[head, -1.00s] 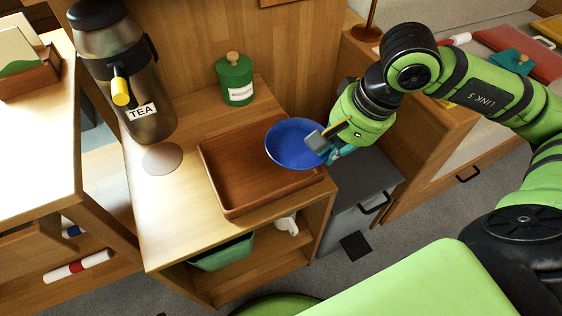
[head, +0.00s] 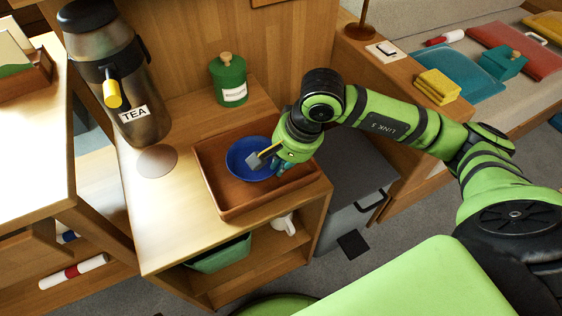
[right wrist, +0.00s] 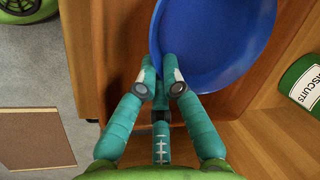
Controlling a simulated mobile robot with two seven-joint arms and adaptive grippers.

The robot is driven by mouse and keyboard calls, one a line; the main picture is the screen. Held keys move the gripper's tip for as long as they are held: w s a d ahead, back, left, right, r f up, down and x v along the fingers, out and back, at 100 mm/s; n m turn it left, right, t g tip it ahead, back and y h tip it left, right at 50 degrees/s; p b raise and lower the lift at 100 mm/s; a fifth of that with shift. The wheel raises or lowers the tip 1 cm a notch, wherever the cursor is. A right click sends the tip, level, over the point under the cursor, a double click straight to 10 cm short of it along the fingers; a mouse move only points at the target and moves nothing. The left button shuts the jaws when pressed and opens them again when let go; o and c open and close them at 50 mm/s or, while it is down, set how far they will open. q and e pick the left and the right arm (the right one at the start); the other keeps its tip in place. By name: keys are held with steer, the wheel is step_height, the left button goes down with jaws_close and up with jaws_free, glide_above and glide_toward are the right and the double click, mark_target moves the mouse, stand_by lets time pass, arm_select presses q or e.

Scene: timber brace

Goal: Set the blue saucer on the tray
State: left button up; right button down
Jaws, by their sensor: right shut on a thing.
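The blue saucer (head: 243,158) is over the middle of the brown wooden tray (head: 226,207), inside its rim as seen in the head view. I cannot tell whether it touches the tray floor. My right gripper (head: 268,158) is shut on the saucer's right edge. In the right wrist view the fingers of the right gripper (right wrist: 160,82) pinch the near edge of the saucer (right wrist: 215,45), and part of the tray (right wrist: 125,40) shows beneath. My left gripper is not in view.
A tea dispenser (head: 112,75) stands at the back left of the small table, with a round disc (head: 157,160) in front of it. A green biscuit canister (head: 229,82) stands behind the tray. A dark grey cabinet (head: 340,180) is at the right.

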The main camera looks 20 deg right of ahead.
steer(key=shift+f, duration=0.1)
steer(key=c, duration=1.4)
jaws_free()
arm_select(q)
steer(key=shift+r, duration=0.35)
arm_select(e)
steer(key=shift+v, duration=1)
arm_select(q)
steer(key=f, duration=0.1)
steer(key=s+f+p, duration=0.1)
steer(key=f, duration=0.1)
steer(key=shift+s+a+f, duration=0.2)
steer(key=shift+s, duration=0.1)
arm_select(e)
steer(key=v, duration=1)
